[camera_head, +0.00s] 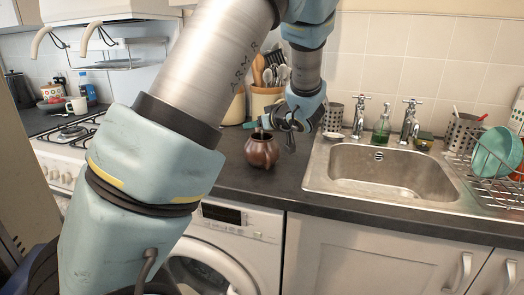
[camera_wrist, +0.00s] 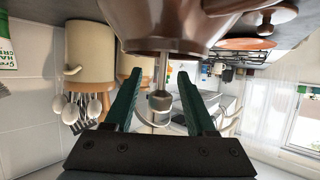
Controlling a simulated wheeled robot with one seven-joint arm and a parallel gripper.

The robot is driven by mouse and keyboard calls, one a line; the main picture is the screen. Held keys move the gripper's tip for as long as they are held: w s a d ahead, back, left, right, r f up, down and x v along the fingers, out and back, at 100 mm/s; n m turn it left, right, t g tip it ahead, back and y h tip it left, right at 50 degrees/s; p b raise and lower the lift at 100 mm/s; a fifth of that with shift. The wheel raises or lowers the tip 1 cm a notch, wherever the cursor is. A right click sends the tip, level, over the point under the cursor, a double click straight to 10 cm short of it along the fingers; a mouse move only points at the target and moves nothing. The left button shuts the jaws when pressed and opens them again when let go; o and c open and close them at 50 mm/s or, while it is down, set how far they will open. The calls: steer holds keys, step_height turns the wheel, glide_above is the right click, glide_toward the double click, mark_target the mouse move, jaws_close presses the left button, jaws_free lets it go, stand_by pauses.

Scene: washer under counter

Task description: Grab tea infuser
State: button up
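A brown, rounded pot (camera_head: 262,152) stands on the dark counter above the washer. It also fills the top of the wrist view (camera_wrist: 165,22), where the picture is upside down. A small metal piece (camera_wrist: 160,101), seemingly the upper part of the tea infuser, sticks out of the pot's mouth; the rest is hidden. My gripper (camera_head: 260,125) is at the pot's mouth. In the wrist view its green fingers (camera_wrist: 160,82) are open on either side of the metal piece, with gaps showing on both sides.
The sink (camera_head: 385,172) lies right of the pot, with taps and a green soap bottle (camera_head: 382,122) behind it. Utensil crocks (camera_head: 264,100) stand behind my gripper. A hob (camera_head: 70,135) is at left. Some counter in front of the pot is clear.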

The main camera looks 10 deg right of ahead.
jaws_close()
stand_by(1.2)
